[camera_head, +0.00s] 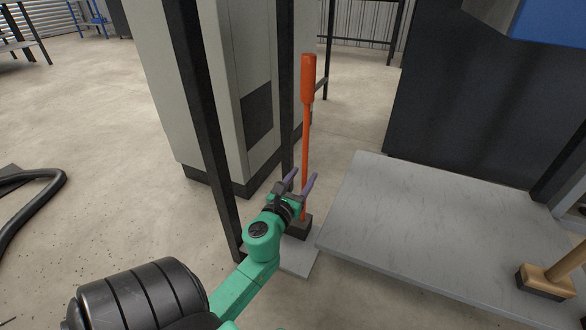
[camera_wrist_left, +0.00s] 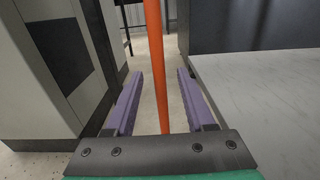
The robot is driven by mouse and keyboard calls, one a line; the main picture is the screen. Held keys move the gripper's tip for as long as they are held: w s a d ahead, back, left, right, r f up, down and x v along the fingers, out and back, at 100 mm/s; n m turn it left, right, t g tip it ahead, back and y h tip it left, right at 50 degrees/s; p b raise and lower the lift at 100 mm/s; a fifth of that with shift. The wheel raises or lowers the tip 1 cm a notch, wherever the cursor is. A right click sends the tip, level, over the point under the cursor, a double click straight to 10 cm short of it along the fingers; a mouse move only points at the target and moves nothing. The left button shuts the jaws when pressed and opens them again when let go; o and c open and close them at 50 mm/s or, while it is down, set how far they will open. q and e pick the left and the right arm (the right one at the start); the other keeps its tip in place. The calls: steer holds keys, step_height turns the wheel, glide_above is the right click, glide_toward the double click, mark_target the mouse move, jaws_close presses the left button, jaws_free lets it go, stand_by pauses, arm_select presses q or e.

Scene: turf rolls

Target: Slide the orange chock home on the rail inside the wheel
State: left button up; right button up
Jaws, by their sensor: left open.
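An orange pole (camera_head: 307,120) with a thicker orange grip at its top stands nearly upright. Its foot meets a small dark block (camera_head: 298,229) on the floor plate. I cannot tell whether this is the chock. My left gripper (camera_head: 303,176) is open, its two purple fingers spread at the pole's lower part. In the left wrist view the pole (camera_wrist_left: 158,70) shows between the fingers (camera_wrist_left: 155,78), apart from both. I cannot tell how deep it sits between them. The palm hides its lower end there. No wheel or rail can be made out. My right gripper is not in view.
A grey cabinet (camera_head: 245,80) and black posts (camera_head: 205,110) stand close on the left. A low grey slab (camera_head: 430,225) lies to the right, with a wooden-handled block (camera_head: 545,280) on it. A dark hose (camera_head: 35,200) lies far left on open floor.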

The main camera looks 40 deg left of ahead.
arm_select(q)
steer(key=x, duration=0.2)
steer(key=b+x, duration=0.1)
steer(key=x, duration=0.2)
steer(key=shift+f, duration=0.25)
jaws_close()
stand_by(0.8)
steer(key=shift+r, duration=0.2)
